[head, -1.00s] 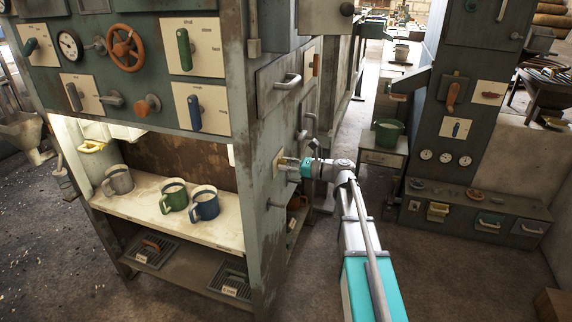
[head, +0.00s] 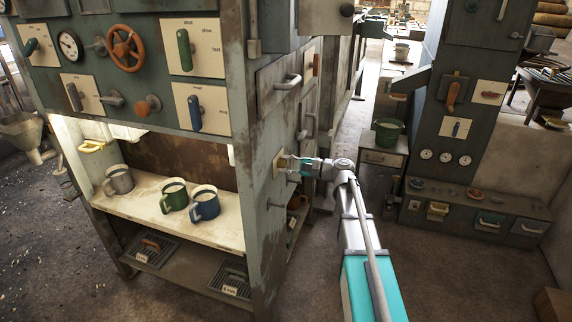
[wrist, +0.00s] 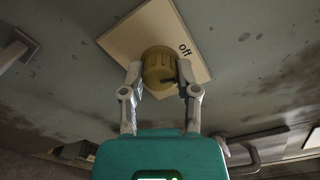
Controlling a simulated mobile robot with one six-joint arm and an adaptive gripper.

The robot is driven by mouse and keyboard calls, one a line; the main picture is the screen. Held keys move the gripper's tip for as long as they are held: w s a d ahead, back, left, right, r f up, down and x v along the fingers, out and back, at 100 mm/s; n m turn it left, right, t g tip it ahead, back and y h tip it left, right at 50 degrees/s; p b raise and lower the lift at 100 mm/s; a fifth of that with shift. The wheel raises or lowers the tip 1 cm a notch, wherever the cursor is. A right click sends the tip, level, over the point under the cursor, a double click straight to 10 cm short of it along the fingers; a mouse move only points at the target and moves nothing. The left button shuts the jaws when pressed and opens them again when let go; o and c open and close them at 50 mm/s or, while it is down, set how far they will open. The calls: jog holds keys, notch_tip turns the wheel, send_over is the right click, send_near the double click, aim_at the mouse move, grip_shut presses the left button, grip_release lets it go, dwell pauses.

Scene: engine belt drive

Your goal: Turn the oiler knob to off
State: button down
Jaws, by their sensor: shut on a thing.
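The oiler knob (wrist: 159,65) is a brass-yellow ribbed knob on a cream plate (wrist: 122,42), seen in the wrist view. The word "off" is printed on the plate to the upper right of the knob. A dark mark shows at the knob's lower right edge, not toward the word. My gripper (wrist: 161,76) is shut on the knob, one finger on each side. In the head view the plate (head: 278,164) is on the side panel of the green cabinet, with my gripper (head: 296,163) at it; the knob is mostly hidden there.
A drawer handle (head: 288,81) is above the plate, and another handle (head: 307,125) is to its upper right. A peg-like handle (head: 276,205) sticks out below. Mugs (head: 174,197) stand on the shelf to the left. The floor right of my arm is clear.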

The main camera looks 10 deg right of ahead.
jog(key=shift+n, duration=1.5)
jog(key=shift+c, duration=1.8)
grip_release()
jog(key=v, duration=0.7)
jog(key=shift+s+d+f, duration=0.1)
jog(key=shift+s+d, duration=0.05)
